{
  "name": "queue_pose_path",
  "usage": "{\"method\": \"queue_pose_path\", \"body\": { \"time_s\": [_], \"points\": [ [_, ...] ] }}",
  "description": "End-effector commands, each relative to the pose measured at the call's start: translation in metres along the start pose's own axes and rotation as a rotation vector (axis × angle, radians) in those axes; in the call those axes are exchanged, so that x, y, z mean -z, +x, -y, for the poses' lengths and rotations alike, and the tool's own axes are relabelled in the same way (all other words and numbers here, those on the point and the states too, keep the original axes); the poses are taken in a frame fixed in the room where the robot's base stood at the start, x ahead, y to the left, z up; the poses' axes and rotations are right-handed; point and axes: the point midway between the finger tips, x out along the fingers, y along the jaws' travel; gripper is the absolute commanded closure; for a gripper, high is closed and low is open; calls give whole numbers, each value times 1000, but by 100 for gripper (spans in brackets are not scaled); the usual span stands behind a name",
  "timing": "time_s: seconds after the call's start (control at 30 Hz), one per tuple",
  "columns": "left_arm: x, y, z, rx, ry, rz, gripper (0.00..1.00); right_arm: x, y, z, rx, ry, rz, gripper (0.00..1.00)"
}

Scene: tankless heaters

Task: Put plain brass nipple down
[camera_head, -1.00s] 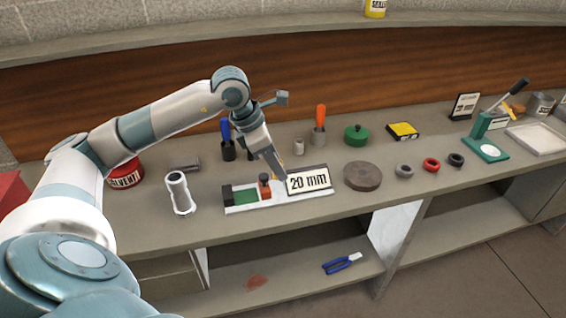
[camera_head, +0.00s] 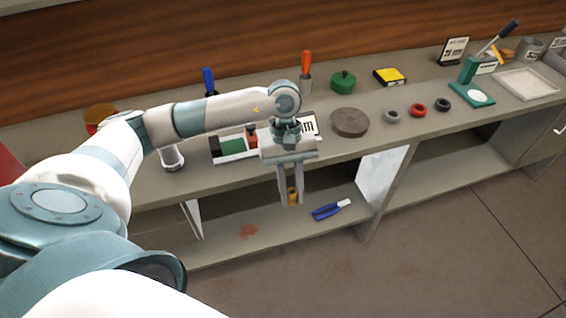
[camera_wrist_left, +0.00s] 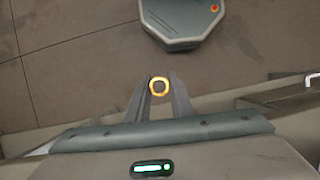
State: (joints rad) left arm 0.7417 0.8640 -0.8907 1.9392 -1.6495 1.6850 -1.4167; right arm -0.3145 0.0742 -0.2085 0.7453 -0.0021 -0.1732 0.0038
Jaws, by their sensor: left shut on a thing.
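The plain brass nipple (camera_head: 293,196) is a small brass-coloured ring or tube between the fingertips of my left gripper (camera_head: 291,199). The gripper is shut on it and points down, in front of the bench edge. In the left wrist view the nipple (camera_wrist_left: 159,86) shows end-on as a round brass ring between the two fingertips (camera_wrist_left: 160,88). It appears held in the air, over the region of the lower shelf in the head view. My right gripper is not in view.
Blue-handled pliers (camera_head: 331,209) lie on the lower shelf (camera_head: 215,248). On the bench top stand a grey-brown disc (camera_head: 349,122), several rings, a green lidded pot (camera_head: 343,82) and a green press (camera_head: 474,88). My arm partly hides the 20 mm sign (camera_head: 309,124) and the green-and-white fixture (camera_head: 231,146).

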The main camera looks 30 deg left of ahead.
Motion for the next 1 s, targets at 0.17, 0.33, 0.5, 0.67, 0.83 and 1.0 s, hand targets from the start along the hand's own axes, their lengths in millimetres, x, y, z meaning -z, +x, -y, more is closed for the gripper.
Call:
{"method": "queue_pose_path", "body": {
  "time_s": [0.17,0.33,0.5,0.67,0.83,1.0],
  "points": [
    [-26,32,-3,159,386,-1,100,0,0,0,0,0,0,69],
    [-40,50,-1,264,640,-3,100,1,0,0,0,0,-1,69],
    [-45,57,0,308,746,-2,100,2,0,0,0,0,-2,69],
    [-45,58,1,313,756,-2,100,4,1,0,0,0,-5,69],
    [-45,58,1,312,754,-2,100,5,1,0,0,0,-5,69],
    [-45,58,1,311,753,-2,100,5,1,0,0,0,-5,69]
  ]
}}
